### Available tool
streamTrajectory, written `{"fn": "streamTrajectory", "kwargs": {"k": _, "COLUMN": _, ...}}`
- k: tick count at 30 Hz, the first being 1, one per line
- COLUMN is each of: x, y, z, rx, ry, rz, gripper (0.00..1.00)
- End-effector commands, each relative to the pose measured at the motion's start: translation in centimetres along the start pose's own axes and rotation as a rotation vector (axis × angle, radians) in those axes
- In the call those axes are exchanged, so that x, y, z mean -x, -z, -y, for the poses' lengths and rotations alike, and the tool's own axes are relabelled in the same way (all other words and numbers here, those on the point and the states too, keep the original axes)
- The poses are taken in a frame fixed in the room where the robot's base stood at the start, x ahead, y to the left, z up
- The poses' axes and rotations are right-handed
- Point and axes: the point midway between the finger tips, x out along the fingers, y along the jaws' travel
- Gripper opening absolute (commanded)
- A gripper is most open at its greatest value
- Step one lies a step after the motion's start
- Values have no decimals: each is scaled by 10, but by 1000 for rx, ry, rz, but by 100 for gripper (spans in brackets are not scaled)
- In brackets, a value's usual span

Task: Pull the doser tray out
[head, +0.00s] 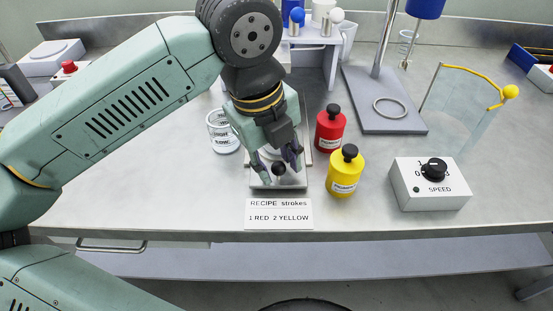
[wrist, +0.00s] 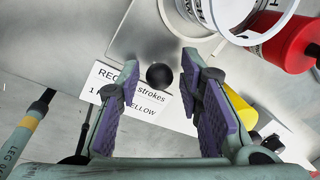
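The doser tray (head: 296,182) is a flat grey plate under the gantry at the table's front middle. It also shows in the wrist view (wrist: 146,38). A round black knob (head: 279,168) stands at its front end; it also shows in the wrist view (wrist: 159,75). My gripper (head: 275,163) points down over the tray's front. Its purple-padded fingers are open, one on each side of the knob, with a visible gap to it in the wrist view (wrist: 160,62). My wrist hides much of the tray's rear.
A red bottle (head: 330,130) and a yellow bottle (head: 345,172) stand close right of the tray. A glass beaker (head: 223,132) stands left. A recipe card (head: 279,214) lies in front. The speed box (head: 430,184) is farther right. The front left tabletop is clear.

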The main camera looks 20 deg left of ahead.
Motion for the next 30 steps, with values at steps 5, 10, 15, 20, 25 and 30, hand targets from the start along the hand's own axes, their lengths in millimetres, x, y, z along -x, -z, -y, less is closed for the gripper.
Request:
{"fn": "streamTrajectory", "kwargs": {"k": 5, "x": 0, "y": 0, "z": 0, "rx": 0, "ry": -1, "rz": 0, "gripper": 41}}
{"fn": "streamTrajectory", "kwargs": {"k": 10, "x": 0, "y": 0, "z": 0, "rx": 0, "ry": -1, "rz": 0, "gripper": 41}}
{"fn": "streamTrajectory", "kwargs": {"k": 15, "x": 13, "y": -1, "z": 0, "rx": 2, "ry": 1, "rz": 2, "gripper": 41}}
{"fn": "streamTrajectory", "kwargs": {"k": 20, "x": 44, "y": -1, "z": 0, "rx": 2, "ry": 0, "rz": 3, "gripper": 41}}
{"fn": "streamTrajectory", "kwargs": {"k": 25, "x": 81, "y": 0, "z": 0, "rx": 1, "ry": 0, "rz": 2, "gripper": 41}}
{"fn": "streamTrajectory", "kwargs": {"k": 30, "x": 107, "y": 0, "z": 0, "rx": 1, "ry": -1, "rz": 3, "gripper": 41}}
